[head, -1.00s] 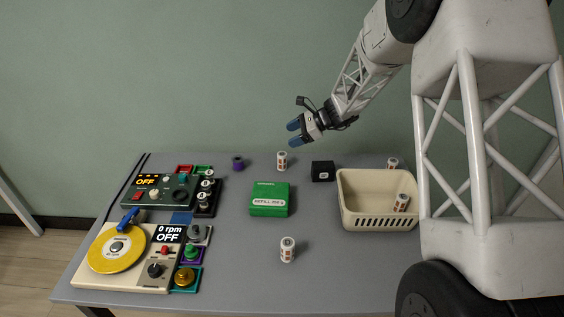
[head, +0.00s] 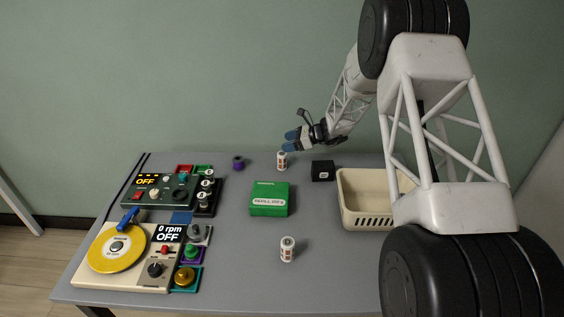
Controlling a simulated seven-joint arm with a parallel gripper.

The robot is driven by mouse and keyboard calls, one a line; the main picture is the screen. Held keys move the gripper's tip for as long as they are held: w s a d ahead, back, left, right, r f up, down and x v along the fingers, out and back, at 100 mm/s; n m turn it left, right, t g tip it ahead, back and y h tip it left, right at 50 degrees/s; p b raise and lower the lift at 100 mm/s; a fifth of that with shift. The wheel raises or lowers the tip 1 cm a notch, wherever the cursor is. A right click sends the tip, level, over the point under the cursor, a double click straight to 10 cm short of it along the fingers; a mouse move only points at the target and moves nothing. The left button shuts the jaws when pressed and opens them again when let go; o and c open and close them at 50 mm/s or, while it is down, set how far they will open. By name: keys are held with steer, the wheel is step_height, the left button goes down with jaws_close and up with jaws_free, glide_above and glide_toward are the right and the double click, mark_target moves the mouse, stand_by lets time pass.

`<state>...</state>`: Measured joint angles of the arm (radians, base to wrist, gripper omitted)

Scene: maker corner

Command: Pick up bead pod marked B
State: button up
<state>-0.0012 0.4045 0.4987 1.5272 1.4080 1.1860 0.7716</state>
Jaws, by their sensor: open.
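Two white pods with orange and dark markings stand upright in the head view. One pod (head: 282,161) is at the back of the table, and another pod (head: 287,249) is near the front middle. Their letters are too small to read, so I cannot tell which is B. My gripper (head: 289,139), with blue fingertips, is open and empty. It hangs just above and slightly right of the back pod, apart from it.
A cream basket (head: 362,222) stands at the right, partly hidden by my arm. A black box (head: 322,171) and a green box (head: 269,199) are mid-table. A purple spool (head: 238,163) is at the back. Control panels (head: 165,190) and a yellow turntable (head: 117,247) fill the left.

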mark_target(282, 157)
steer(key=shift+f, duration=1.7)
steer(key=shift+f, duration=0.1)
steer(key=shift+f, duration=0.55)
steer(key=a+f, duration=0.1)
steer(key=f, duration=0.2)
steer(key=shift+w+a, duration=0.1)
steer(key=shift+a, duration=0.25)
steer(key=shift+w+a+f, duration=0.1)
steer(key=shift+a+f, duration=0.1)
steer(key=shift+a, duration=0.3)
steer(key=c, duration=1)
steer(key=shift+r, duration=0.1)
